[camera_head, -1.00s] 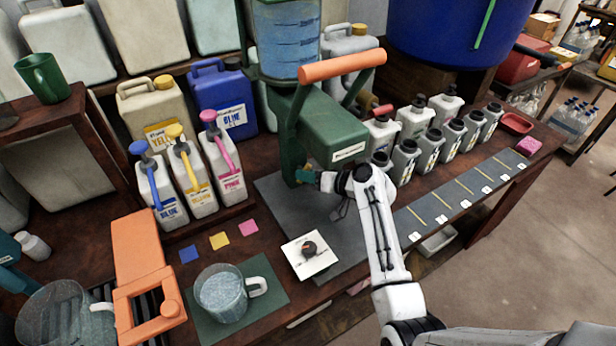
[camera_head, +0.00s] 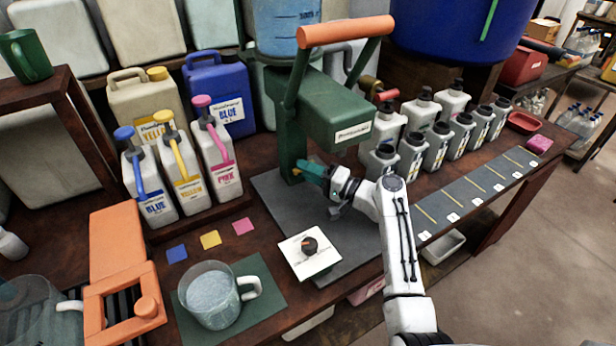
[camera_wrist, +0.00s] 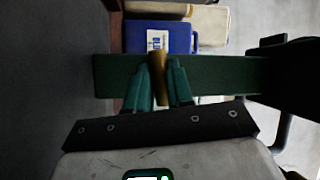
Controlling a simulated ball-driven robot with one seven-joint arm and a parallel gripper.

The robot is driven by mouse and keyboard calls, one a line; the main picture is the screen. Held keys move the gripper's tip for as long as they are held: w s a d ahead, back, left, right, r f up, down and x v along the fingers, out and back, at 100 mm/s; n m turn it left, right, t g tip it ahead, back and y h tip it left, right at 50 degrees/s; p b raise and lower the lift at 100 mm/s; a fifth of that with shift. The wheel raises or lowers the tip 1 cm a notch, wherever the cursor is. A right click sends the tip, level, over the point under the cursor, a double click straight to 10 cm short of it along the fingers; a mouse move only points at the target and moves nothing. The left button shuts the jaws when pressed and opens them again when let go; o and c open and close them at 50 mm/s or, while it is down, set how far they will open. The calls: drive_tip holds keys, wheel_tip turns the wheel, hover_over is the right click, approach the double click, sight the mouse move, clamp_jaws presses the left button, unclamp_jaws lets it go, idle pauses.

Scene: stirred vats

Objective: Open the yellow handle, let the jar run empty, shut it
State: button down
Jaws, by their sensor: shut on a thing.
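The yellow handle shows as a small brass-yellow bar (camera_wrist: 157,68) between my fingers in the wrist view, in front of a green beam. In the head view only a yellow spot (camera_head: 296,172) of it shows beside the green column. My gripper (camera_head: 308,171) has its teal fingers closed on it; in the wrist view the fingers (camera_wrist: 160,88) sit on either side of the bar. The clear jar (camera_head: 286,30) with measuring marks holds blue-tinted liquid and stands above the green press; its top is cut off by the frame.
The green press (camera_head: 335,115) has an orange bar (camera_head: 346,31) over it. A clear jug (camera_head: 212,296) of liquid stands on a green mat. A white dial plate (camera_head: 309,253) lies in front.

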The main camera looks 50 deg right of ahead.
drive_tip(key=shift+f+m+t+b, duration=0.1)
drive_tip(key=shift+m+t+b, duration=0.4)
drive_tip(key=shift+m, duration=0.4)
drive_tip(key=c, duration=1)
unclamp_jaws()
